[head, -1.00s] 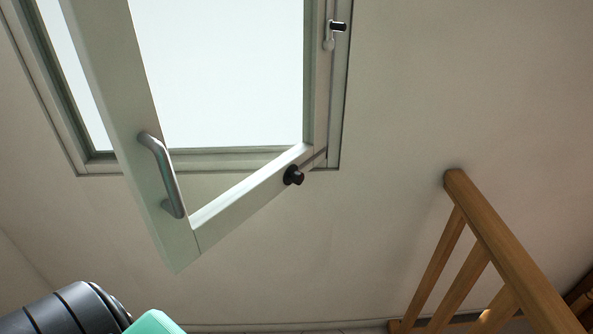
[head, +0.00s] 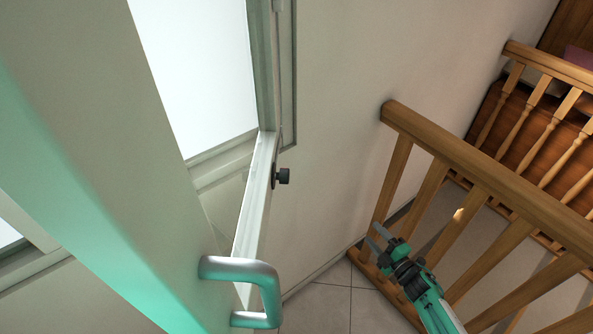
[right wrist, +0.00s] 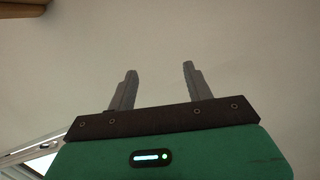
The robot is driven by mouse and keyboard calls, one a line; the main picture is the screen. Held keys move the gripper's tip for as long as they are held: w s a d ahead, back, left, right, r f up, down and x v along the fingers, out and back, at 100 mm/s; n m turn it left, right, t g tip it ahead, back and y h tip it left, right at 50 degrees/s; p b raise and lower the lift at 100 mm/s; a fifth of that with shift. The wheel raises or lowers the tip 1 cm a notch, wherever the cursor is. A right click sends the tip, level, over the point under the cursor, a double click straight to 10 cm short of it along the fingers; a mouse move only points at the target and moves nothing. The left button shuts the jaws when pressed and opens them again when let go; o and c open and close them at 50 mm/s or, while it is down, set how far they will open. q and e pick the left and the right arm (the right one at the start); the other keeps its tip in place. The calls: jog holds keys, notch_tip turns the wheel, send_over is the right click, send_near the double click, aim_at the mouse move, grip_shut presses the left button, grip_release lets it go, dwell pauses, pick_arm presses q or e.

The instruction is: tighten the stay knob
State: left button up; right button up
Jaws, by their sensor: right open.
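The stay knob (head: 283,176) is a small black knob on the lower part of the open window sash (head: 258,200). The knob shows clear in the head view, with nothing on it. My right gripper (head: 375,236) is low and to the right of the knob, well apart from it, in front of the wooden railing. In the right wrist view its two grey fingers (right wrist: 158,84) stand apart with only plain wall between them. The knob is not seen in the right wrist view. My left gripper is not in view.
A wooden railing (head: 470,175) runs along the right, with a second balustrade (head: 548,65) behind. The wall between knob and railing is bare. Tiled floor (head: 325,300) shows below.

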aim_at(284, 175)
notch_tip(284, 175, up, 13)
jog(key=w+a+n+y, duration=0.2)
jog(key=a+n+y, duration=0.1)
jog(key=n+y, duration=0.3)
jog(key=s+a+r+n+g+y+p, duration=0.15)
jog(key=s+a+r+n+g, duration=0.25)
jog(key=r+n+g, duration=0.55)
jog(key=s+a+r+n+g+y, duration=0.25)
jog(key=s+r+n+g, duration=0.25)
jog(key=r+n, duration=0.8)
pick_arm(q)
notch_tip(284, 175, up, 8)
jog(key=p, duration=0.5)
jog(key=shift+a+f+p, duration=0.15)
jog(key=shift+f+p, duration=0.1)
jog(key=shift+p, duration=0.05)
pick_arm(e)
jog(key=w+a+f+n, duration=0.1)
jog(key=a, duration=1.3)
jog(key=shift+w+a, duration=0.15)
jog(key=shift+a, duration=0.1)
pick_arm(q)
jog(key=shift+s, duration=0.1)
pick_arm(e)
jog(key=shift+f, duration=0.1)
jog(key=c, duration=1)
